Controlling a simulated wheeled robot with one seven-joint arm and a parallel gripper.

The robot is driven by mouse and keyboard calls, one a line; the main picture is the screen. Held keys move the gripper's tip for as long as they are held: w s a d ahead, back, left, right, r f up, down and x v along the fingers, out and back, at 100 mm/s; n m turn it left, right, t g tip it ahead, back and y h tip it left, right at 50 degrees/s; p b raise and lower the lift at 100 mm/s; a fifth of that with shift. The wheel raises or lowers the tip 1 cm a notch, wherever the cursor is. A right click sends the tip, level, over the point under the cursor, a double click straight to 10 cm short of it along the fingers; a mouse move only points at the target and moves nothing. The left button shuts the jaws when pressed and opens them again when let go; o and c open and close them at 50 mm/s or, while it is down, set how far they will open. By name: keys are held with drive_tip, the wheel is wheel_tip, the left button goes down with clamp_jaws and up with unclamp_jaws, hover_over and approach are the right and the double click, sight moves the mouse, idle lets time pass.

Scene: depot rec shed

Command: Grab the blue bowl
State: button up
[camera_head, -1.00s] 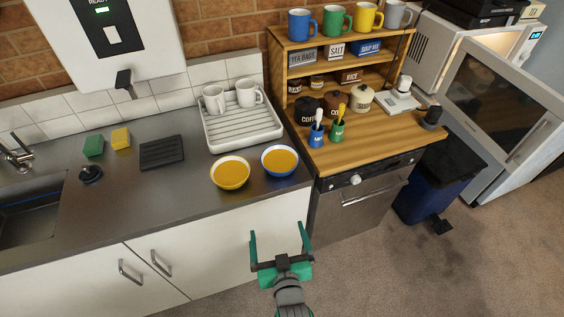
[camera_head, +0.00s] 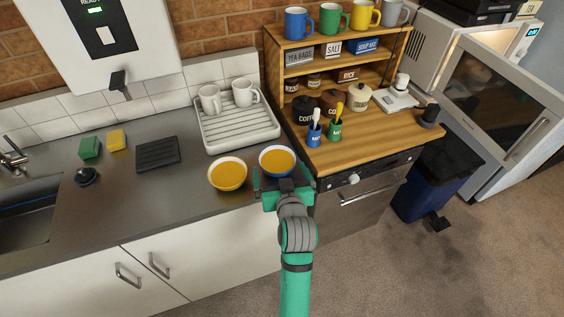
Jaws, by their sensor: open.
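The blue bowl (camera_head: 277,161) stands upright on the steel counter near its right front edge, filled with something orange-yellow. It has a blue outside and a pale rim. My gripper (camera_head: 283,180) is open at the near side of the bowl, its fingers pointing towards it. The gripper body hides the bowl's near lower side, and I cannot tell whether the fingers touch it. A yellow bowl (camera_head: 227,174) with the same filling stands close by on the left.
A white drying rack (camera_head: 238,132) with two white mugs stands behind the bowls. A wooden shelf unit (camera_head: 365,139) with jars and spoon holders is to the right. A black ribbed mat (camera_head: 158,153), a green sponge (camera_head: 89,147) and a yellow sponge (camera_head: 117,139) lie left.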

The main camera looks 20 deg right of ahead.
sight(275, 155)
drive_tip(key=shift+w+d+f, duration=0.2)
drive_tip(key=shift+w+f, duration=0.1)
drive_tip(key=shift+w, duration=0.35)
drive_tip(key=shift+w+d, duration=0.15)
drive_tip(key=shift+d, duration=0.1)
drive_tip(key=shift+w+a+f, duration=0.1)
drive_tip(key=shift+w+f, duration=0.05)
drive_tip(key=shift+f, duration=0.05)
drive_tip(key=x, duration=0.4)
drive_tip(key=shift+w+a+f, duration=0.15)
drive_tip(key=shift+w+f, duration=0.15)
drive_tip(key=shift+f, duration=0.05)
drive_tip(key=shift+w, duration=0.25)
drive_tip(key=shift+s+d, duration=0.1)
drive_tip(key=shift+d, duration=0.3)
drive_tip(key=shift+a, duration=0.2)
drive_tip(key=c, duration=1.2)
drive_tip(key=shift+a+r, duration=0.1)
drive_tip(key=shift+a, duration=0.05)
drive_tip(key=shift+c, duration=0.3)
